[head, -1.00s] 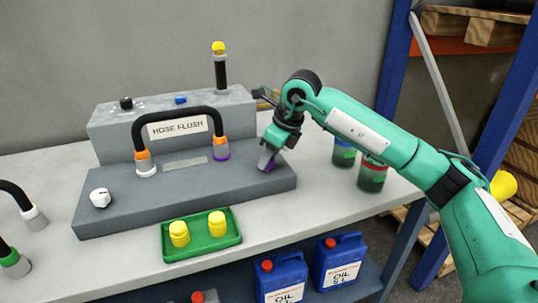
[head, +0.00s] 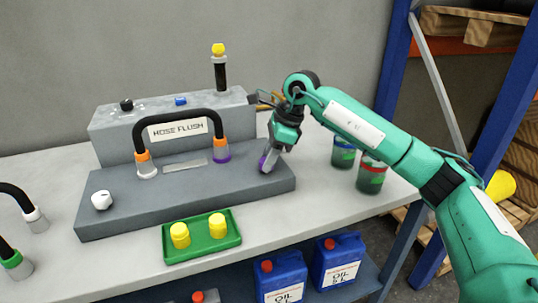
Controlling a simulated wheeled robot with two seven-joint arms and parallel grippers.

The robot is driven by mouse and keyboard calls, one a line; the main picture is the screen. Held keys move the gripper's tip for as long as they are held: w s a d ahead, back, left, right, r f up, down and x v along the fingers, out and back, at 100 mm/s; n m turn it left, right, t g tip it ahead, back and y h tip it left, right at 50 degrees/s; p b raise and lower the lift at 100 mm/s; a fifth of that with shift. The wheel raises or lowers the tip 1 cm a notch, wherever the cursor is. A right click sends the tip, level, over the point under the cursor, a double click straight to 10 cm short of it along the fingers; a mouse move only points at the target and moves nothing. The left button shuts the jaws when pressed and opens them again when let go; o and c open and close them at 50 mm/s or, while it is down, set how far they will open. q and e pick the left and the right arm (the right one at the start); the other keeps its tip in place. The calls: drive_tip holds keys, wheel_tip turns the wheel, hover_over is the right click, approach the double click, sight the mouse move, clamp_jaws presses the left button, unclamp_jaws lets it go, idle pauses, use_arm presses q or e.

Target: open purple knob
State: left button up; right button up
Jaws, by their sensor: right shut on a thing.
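The purple knob (head: 264,163) is on the right end of the grey hose flush unit's lower step (head: 190,192). It is mostly hidden by my right gripper (head: 269,160), which points down from above and is shut on it. My left gripper is not in view.
A white knob (head: 102,200) sits at the unit's left end. A green tray (head: 202,252) with yellow caps lies in front. Two cans (head: 371,176) stand to the right, near my right arm. Blue oil jugs (head: 337,262) sit below the table.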

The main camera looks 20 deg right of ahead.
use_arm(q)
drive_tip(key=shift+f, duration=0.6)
use_arm(e)
drive_tip(key=shift+w+r+n+g, duration=0.1)
drive_tip(key=shift+n+g, duration=0.3)
drive_tip(key=shift+n, duration=0.6)
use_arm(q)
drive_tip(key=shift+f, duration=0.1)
use_arm(e)
drive_tip(key=o, duration=1)
drive_tip(key=shift+d+r, duration=0.15)
drive_tip(key=shift+r, duration=0.1)
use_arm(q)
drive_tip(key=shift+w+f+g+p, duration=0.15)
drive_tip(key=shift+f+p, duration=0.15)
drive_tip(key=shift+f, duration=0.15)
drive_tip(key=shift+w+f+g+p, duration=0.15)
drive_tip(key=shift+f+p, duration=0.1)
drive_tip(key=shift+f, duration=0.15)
use_arm(e)
drive_tip(key=v, duration=1.3)
drive_tip(key=shift+d, duration=0.15)
